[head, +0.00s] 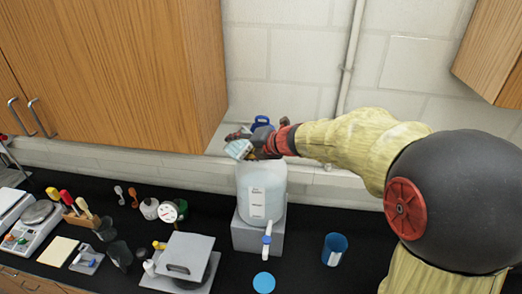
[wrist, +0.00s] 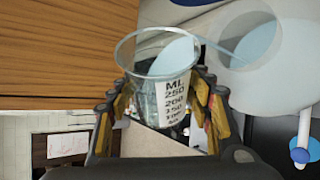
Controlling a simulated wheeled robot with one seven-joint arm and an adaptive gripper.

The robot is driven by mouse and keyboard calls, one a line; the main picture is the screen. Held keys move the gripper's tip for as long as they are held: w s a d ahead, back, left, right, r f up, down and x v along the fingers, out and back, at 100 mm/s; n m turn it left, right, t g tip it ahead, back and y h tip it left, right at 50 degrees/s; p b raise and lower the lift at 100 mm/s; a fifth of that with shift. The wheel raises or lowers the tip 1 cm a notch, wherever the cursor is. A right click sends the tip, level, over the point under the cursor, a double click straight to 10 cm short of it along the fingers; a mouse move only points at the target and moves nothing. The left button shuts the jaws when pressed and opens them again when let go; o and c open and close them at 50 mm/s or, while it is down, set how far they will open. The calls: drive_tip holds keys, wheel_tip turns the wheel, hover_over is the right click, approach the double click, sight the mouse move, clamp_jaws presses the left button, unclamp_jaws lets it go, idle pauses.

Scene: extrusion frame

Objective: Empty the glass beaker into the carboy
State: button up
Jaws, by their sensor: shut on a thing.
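My gripper (head: 258,146) is shut on the glass beaker (head: 238,149), with a finger on each side of it. In the wrist view the clear beaker (wrist: 158,75) shows black ML marks and pale blue liquid inside near its rim. In the head view the beaker is tilted, above the top of the carboy (head: 262,190). The carboy is whitish, with a label and a tap, on a grey stand. Its round mouth (wrist: 250,40) shows right of the beaker's rim in the wrist view. A pale streak runs between them; I cannot tell if it is poured liquid.
A wooden cabinet (head: 110,65) hangs close to the left of my gripper. A blue cup (head: 335,248) stands right of the carboy's grey stand (head: 243,236). A blue disc (head: 264,282) lies in front. A grey-lidded box (head: 186,258) and several small items crowd the counter's left.

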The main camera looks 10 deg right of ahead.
drive_tip(key=shift+d+f+m+g+y+p, duration=0.15)
drive_tip(key=shift+f+m+g+y+p, duration=0.25)
drive_tip(key=shift+m+y, duration=0.4)
idle(1.5)
drive_tip(key=shift+w+d+r+m+y+p, duration=0.4)
drive_tip(key=shift+d+r+m+p, duration=0.15)
drive_tip(key=shift+p, duration=0.8)
